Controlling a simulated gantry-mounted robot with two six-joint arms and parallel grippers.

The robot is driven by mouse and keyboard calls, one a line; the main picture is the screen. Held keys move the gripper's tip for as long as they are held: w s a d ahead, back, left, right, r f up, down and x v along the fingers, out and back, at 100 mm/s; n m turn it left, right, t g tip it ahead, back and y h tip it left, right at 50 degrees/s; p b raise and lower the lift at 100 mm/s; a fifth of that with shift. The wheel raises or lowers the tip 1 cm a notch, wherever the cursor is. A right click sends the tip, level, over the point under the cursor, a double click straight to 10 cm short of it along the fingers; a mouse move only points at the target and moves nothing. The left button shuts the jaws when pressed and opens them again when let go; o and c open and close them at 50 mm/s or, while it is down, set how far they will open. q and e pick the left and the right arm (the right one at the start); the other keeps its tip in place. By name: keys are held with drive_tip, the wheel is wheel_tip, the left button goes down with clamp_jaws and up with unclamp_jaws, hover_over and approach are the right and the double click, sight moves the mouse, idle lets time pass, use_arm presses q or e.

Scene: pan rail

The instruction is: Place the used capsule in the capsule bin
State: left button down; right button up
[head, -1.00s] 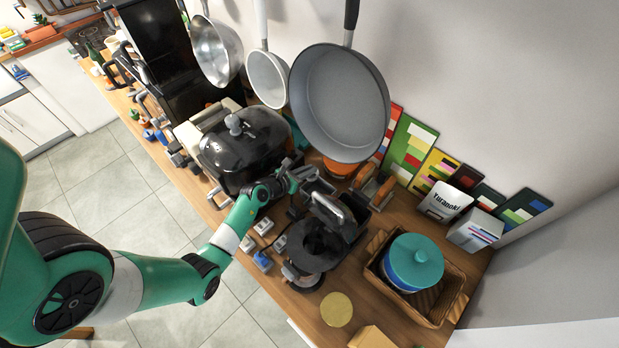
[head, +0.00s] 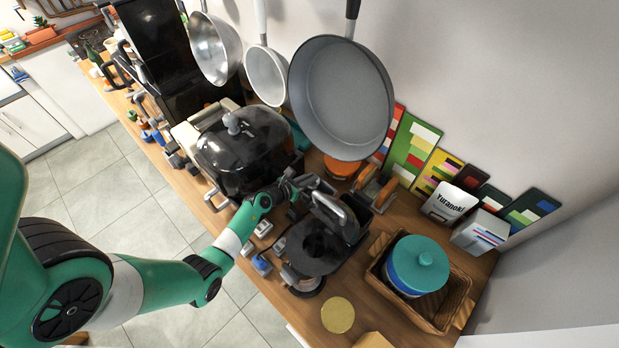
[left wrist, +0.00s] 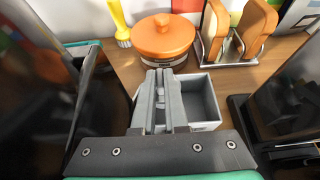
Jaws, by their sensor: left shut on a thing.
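My left gripper (head: 301,183) is between the black lidded pot and the black coffee machine in the head view. In the left wrist view its two grey fingers (left wrist: 164,84) are close together, shut on a small grey thing (left wrist: 160,100), which I take to be the used capsule; the fingers hide most of it. An open grey box (left wrist: 205,100), which looks like the capsule bin, lies under and just right of the fingers. Its left part is hidden behind them. I cannot tell the gripper's height above it. My right gripper is not in view.
The coffee machine (head: 322,245) stands close right of my gripper, the black pot (head: 240,150) close left. Behind are an orange lidded pot (left wrist: 165,36) and a bread rack (left wrist: 240,60). Pans (head: 342,105) hang above. A basket (head: 445,312) stands at right.

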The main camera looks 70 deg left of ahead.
use_arm(q)
drive_tip(key=c, duration=0.9)
unclamp_jaws()
drive_tip(key=shift+c, duration=0.2)
drive_tip(key=shift+r, duration=0.25)
drive_tip(key=p+v, duration=0.3)
drive_tip(key=v, duration=0.9)
drive_tip(key=shift+r, duration=0.3)
